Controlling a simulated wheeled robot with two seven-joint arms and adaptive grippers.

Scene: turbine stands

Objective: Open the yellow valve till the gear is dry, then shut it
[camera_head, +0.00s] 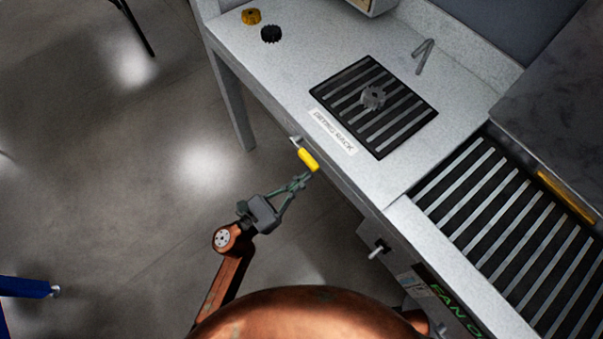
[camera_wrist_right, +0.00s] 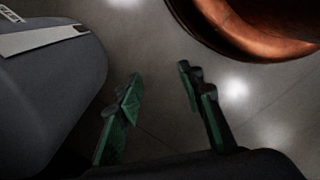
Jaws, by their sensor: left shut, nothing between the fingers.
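The yellow valve (camera_head: 308,160) is a small yellow lever on the front face of the grey bench, below the drying rack. A metal gear (camera_head: 373,97) sits on the slatted drying rack (camera_head: 424,113); I cannot tell whether it is wet. A thin bent nozzle (camera_head: 424,55) stands behind the rack. My left gripper (camera_head: 306,178) is shut and empty, its tips close to the lower end of the yellow lever; I cannot tell whether they touch. My right gripper (camera_wrist_right: 158,85) shows in the right wrist view, its fingers apart with nothing between them, over the floor.
A slatted conveyor (camera_head: 500,220) lies to the right. A small switch (camera_head: 377,251) is on the bench front.

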